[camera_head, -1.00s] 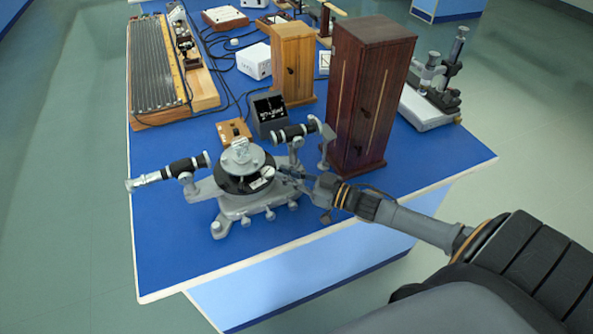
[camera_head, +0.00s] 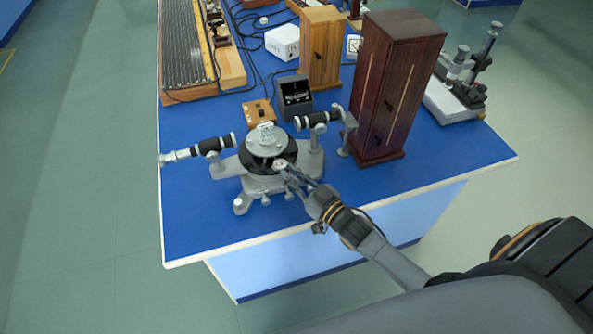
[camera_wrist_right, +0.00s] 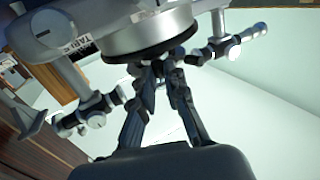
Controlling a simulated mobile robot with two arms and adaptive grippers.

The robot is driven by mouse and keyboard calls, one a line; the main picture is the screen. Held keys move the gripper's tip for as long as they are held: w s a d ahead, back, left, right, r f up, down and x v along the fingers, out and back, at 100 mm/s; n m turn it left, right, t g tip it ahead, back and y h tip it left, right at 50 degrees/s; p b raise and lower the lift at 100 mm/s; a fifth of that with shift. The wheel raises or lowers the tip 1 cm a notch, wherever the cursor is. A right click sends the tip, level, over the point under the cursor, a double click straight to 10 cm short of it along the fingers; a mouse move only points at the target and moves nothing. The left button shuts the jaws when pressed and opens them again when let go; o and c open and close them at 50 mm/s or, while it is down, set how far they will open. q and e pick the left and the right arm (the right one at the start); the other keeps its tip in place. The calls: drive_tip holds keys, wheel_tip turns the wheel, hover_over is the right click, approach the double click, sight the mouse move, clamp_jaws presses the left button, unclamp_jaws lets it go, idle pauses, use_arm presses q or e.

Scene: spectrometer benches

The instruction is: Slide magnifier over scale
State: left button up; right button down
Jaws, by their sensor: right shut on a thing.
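The spectrometer has a round dark scale disc (camera_head: 250,161) with a grey prism table (camera_head: 266,140) on top. A small pale magnifier (camera_head: 281,164) sits at the front right rim of the disc. My right gripper (camera_head: 287,172) reaches in from the lower right and is shut on the magnifier. In the right wrist view, its two dark fingers (camera_wrist_right: 158,72) converge just at the dark rim of the disc (camera_wrist_right: 150,52); the magnifier cannot be made out there. My left gripper is not in view.
A telescope tube (camera_head: 205,147) sticks out to the left and another tube (camera_head: 318,119) to the right of the disc. A dark wooden cabinet (camera_head: 400,75) stands close on the right. The blue tabletop (camera_head: 215,235) is clear in front.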

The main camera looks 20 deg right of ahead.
drive_tip(key=shift+s+a, duration=0.1)
drive_tip(key=shift+a, duration=0.35)
drive_tip(key=c, duration=1.5)
unclamp_jaws()
drive_tip(key=shift+o, duration=0.7)
drive_tip(key=shift+a, duration=0.3)
drive_tip(key=shift+d, duration=0.15)
drive_tip(key=shift+s+d, duration=0.15)
drive_tip(key=shift+s, duration=0.1)
drive_tip(key=v, duration=1.1)
drive_tip(key=shift+d, duration=0.15)
drive_tip(key=shift+s, duration=0.1)
